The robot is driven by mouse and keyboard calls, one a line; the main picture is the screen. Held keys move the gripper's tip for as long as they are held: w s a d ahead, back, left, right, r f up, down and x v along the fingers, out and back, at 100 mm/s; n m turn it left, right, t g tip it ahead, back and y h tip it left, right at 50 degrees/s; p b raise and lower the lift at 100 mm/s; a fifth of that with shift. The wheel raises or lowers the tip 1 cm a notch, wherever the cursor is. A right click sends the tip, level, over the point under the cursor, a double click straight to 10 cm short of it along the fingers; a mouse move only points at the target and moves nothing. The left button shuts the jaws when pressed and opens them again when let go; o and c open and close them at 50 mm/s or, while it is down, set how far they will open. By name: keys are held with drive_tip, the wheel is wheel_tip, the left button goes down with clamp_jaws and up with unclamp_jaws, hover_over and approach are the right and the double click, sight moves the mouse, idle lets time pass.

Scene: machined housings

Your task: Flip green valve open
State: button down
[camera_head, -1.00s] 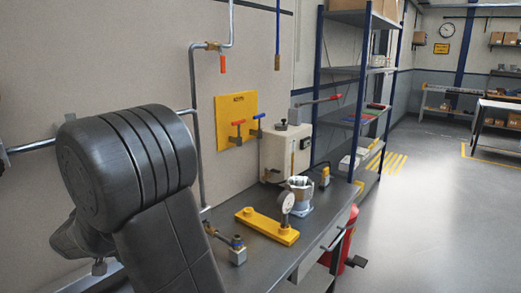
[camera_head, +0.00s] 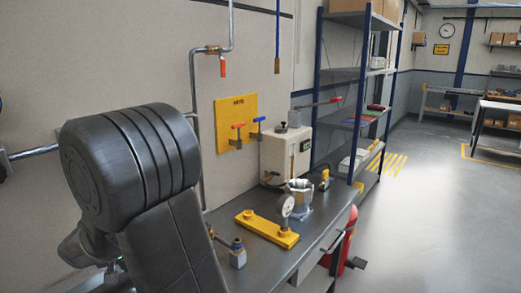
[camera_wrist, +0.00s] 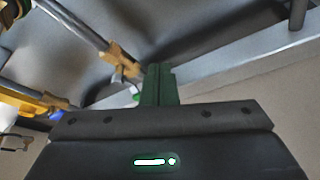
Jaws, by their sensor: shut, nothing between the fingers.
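My gripper (camera_wrist: 158,84) shows in the wrist view with its two dark green fingers together and nothing between them. A brass valve body (camera_wrist: 122,60) sits on a grey pipe just beyond and left of the fingertips. A small bright green piece (camera_wrist: 135,97) shows just left of the fingers, below that valve body. It looks like part of the green handle, mostly hidden by my gripper. I cannot tell whether the fingers touch it. In the head view my own arm hides the gripper, and I do not make out the green valve there.
In the wrist view, another brass fitting with blue (camera_wrist: 45,102) lies at left. In the head view, a yellow panel (camera_head: 237,110) with red and blue handles hangs on the wall.

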drive_tip(key=w+a+r+m+h+b, duration=0.1)
drive_tip(key=a+r+m+h+b, duration=0.1)
drive_tip(key=r+m, duration=0.35)
drive_tip(key=w+a+r+m+h+b, duration=0.1)
drive_tip(key=a+r+m+b, duration=0.1)
drive_tip(key=a+r+m, duration=0.3)
drive_tip(key=s+d+f+n+y+p, duration=0.2)
drive_tip(key=d+f+n+y+p, duration=0.15)
drive_tip(key=d+f+n, duration=0.5)
drive_tip(key=s+d+r+n+p, duration=0.1)
drive_tip(key=s+d+r+n, duration=0.1)
drive_tip(key=s+r, duration=0.3)
drive_tip(key=shift+s+d+n, duration=0.3)
drive_tip(key=shift+s+n, duration=0.45)
drive_tip(key=shift+n, duration=0.05)
idle(0.6)
